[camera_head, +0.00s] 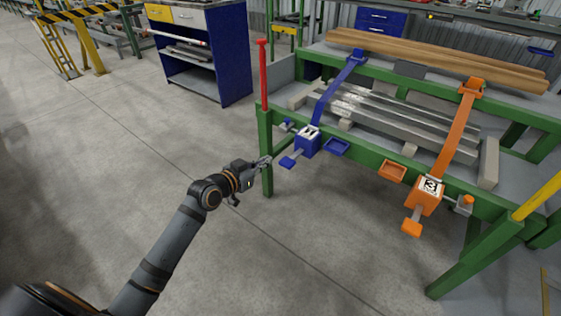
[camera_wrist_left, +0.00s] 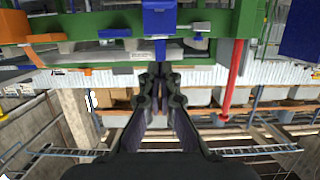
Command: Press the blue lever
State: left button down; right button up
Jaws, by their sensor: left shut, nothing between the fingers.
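The blue lever (camera_head: 288,162) is a flat paddle that juts out toward me from a blue box (camera_head: 307,143) on the green table frame. My left gripper (camera_head: 268,160) is just left of the paddle in the head view, with a small gap in the picture; I cannot tell the depth between them. Its fingers are shut and empty. In the left wrist view the blue box (camera_wrist_left: 159,18) is at the top centre, with a blue part below it just beyond the fingertips (camera_wrist_left: 160,75). My right gripper is not in view.
A red post (camera_head: 263,75) stands at the table's left corner, above a green leg (camera_head: 266,180). An orange box (camera_head: 428,194) with an orange lever (camera_head: 411,227) is farther right. Blue (camera_head: 337,147) and orange (camera_head: 393,171) trays hang between. The floor in front is clear.

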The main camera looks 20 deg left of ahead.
pick_arm(q)
jog(key=b, duration=0.3)
send_over(283, 161)
jog(key=s, duration=0.2)
notch_tip(283, 161, down, 3)
jog(key=shift+w+d+f+b, duration=0.1)
jog(key=shift+d+f+b, duration=0.15)
jog(key=shift+f, duration=0.35)
jog(key=shift+w+d+f+b, duration=0.1)
jog(key=shift+f+b, duration=0.1)
jog(key=shift+f, duration=1)
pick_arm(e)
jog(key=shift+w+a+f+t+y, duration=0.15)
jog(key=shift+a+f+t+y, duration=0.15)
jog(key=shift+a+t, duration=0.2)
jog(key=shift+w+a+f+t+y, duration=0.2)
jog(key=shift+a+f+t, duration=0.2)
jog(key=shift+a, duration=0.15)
pick_arm(q)
jog(key=shift+b, duration=0.35)
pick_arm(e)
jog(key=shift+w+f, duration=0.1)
